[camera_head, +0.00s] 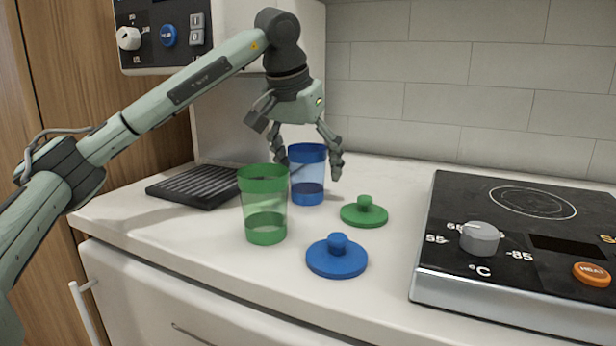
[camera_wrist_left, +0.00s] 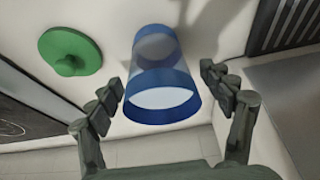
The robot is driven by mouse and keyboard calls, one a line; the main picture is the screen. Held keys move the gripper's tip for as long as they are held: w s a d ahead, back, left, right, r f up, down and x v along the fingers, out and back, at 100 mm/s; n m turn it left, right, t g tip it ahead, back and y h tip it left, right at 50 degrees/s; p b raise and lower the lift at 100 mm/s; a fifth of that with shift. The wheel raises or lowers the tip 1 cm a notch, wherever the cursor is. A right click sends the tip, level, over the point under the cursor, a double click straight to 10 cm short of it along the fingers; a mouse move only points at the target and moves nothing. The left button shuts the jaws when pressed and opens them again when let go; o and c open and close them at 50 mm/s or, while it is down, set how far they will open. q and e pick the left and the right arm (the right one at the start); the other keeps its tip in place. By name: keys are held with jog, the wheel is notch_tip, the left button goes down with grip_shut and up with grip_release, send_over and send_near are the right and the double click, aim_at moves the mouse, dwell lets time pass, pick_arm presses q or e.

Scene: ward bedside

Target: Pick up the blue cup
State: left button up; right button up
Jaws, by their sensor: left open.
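The blue cup (camera_head: 307,176) is translucent and stands upright on the white counter, behind and to the right of the green cup (camera_head: 264,205). My left gripper (camera_head: 309,165) comes from above and is open, with its fingers spread on either side of the blue cup's upper part. In the left wrist view the blue cup (camera_wrist_left: 160,85) lies between the two open fingers (camera_wrist_left: 170,95), with a visible gap at each side. The cup's far side is partly hidden by the finger in the head view. My right gripper is not in view.
A blue lid (camera_head: 337,258) and a green lid (camera_head: 364,212) lie on the counter (camera_head: 210,235). A black hot plate (camera_head: 500,235) with knobs stands at the right. A dispenser (camera_head: 230,125) with a black drip grate (camera_head: 195,187) stands behind at the left.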

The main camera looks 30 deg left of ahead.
aim_at(311, 177)
pick_arm(q)
jog(key=shift+x, duration=1.5)
jog(key=shift+c, duration=0.6)
jog(key=c, duration=1.2)
